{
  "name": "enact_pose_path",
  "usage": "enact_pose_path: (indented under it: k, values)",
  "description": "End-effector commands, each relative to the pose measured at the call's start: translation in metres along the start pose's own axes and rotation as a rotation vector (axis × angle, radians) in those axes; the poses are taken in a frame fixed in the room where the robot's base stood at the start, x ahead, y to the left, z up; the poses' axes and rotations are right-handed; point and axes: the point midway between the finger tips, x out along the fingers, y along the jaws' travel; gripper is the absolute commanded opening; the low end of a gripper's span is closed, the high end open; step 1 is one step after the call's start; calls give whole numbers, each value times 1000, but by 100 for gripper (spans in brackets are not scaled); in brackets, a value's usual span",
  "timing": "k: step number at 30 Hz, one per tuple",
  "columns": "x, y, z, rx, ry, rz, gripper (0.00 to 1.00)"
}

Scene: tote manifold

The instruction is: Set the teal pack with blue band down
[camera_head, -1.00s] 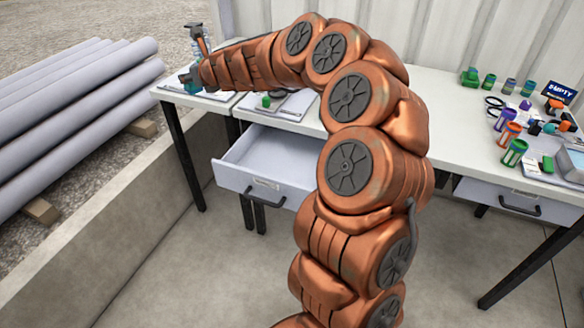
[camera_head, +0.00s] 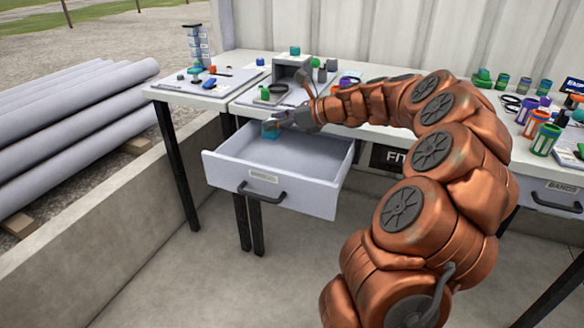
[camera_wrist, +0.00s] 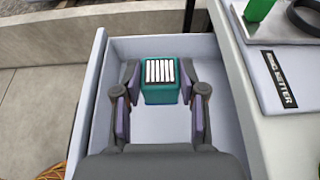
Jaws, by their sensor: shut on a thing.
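The teal pack with blue band (camera_wrist: 159,97) is between my gripper's fingers in the wrist view, with a black-and-white striped patch on its top. It also shows small in the head view (camera_head: 270,131). My gripper (camera_wrist: 158,98) is shut on it, one finger on each side. The pack is over the inside of the open drawer (camera_head: 278,192), near its back left in the head view. The drawer floor (camera_wrist: 160,128) around it is bare. I cannot tell whether the pack touches the floor. The blue band shows only as a thin strip low on the pack.
The drawer walls (camera_wrist: 91,95) stand close around my gripper. The tabletop (camera_head: 248,98) above holds a grey block-like fixture (camera_head: 293,68), a clipboard and several small parts. Another table at the right holds several coloured canisters (camera_head: 546,140). Stacked pipes lie at the left.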

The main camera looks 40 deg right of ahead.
Motion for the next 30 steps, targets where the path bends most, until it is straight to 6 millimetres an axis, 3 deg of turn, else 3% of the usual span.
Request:
enact_pose_path:
  k: [12, 25, 30]
  values:
    - [20, 2, -54, 3, 0, 10, 5]
    - [36, 1, -93, 1, -1, 4, 5]
    - [37, 1, -94, -1, -1, 4, 5]
